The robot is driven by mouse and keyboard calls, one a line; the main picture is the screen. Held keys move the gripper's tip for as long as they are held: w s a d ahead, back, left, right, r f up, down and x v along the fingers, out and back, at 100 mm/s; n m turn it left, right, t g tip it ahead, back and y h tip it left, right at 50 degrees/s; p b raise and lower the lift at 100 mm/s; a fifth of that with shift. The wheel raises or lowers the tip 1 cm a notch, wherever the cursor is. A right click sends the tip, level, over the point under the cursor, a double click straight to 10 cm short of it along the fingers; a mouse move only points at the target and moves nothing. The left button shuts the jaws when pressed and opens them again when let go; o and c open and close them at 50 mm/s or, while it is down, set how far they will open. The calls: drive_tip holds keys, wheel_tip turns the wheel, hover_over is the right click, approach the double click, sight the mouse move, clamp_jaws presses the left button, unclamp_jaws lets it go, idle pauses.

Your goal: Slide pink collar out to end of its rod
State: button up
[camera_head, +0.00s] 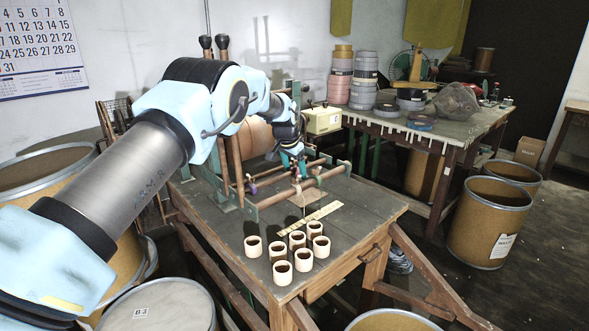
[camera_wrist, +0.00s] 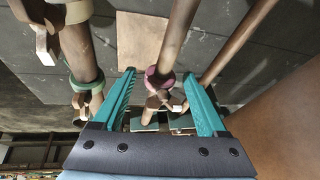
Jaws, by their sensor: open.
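The pink collar (camera_wrist: 160,84) sits around a brown rod (camera_wrist: 173,45) in the wrist view. My gripper (camera_wrist: 161,76) is open, with one teal finger on each side of the collar and rod. Gaps show between both fingers and the collar, so I hold nothing. In the camera_head view my gripper (camera_head: 292,160) is low over the wooden rods of the bench frame. I cannot make out the pink collar for certain there.
A green collar (camera_wrist: 86,82) sits on another rod left of my gripper. A third rod (camera_wrist: 235,42) runs close on the right. Several small cream cups (camera_head: 304,260) and a yellow ruler (camera_head: 310,217) lie on the bench (camera_head: 350,222) in front. A supply table (camera_head: 475,129) stands behind.

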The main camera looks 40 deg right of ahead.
clamp_jaws()
idle(0.4)
idle(0.9)
